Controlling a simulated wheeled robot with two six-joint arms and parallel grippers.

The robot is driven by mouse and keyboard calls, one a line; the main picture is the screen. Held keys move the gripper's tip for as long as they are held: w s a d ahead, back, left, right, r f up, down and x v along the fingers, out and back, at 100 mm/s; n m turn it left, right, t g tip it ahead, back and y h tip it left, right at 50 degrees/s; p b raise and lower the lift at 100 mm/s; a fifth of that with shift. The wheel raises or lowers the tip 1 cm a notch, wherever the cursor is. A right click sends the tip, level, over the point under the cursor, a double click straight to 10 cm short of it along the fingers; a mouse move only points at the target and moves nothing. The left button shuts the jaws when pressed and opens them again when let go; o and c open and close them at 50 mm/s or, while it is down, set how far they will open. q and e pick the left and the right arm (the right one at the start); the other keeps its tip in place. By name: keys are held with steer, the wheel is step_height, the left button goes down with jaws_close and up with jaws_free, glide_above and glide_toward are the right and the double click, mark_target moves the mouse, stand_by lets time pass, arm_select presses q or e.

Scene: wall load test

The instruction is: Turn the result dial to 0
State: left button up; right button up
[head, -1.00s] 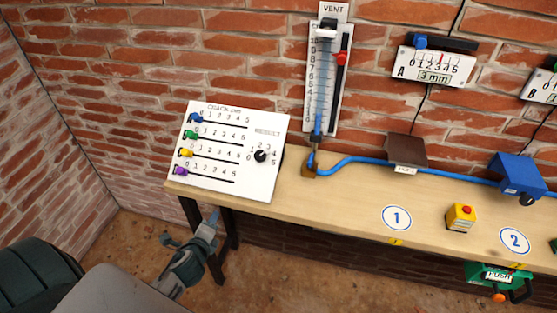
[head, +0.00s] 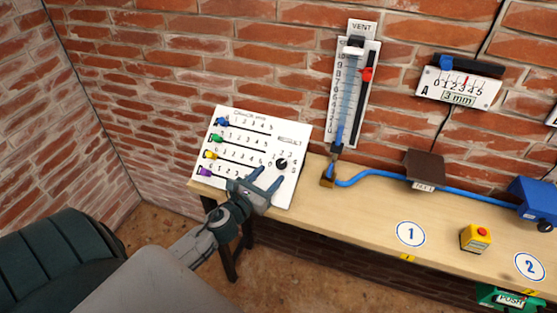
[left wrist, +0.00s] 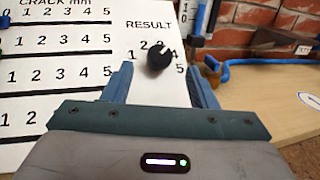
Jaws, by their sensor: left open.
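The result dial (head: 281,164) is a round black knob with a white pointer mark on the right part of the white panel (head: 228,172). It also shows in the left wrist view (left wrist: 160,57), where its pointer slants up to the right, around 3 or 4. My left gripper (head: 268,178) is open in front of the panel, just below the dial. In the left wrist view its two blue fingers (left wrist: 158,82) stand either side of and below the dial, apart from it. The dial's 0 is hidden or unclear there. My right gripper is not in view.
The panel's left part has blue, green, yellow and purple sliders on number scales. The panel stands on a wooden bench (head: 370,220). A blue hose (head: 375,175) and vent gauge (head: 353,95) are right of it. A yellow box with a red button (head: 476,238) stands farther right.

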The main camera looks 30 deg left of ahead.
mark_target(280, 165)
arm_select(q)
steer(key=shift+w+p, duration=1)
steer(key=shift+w, duration=1.8)
steer(key=shift+c, duration=0.4)
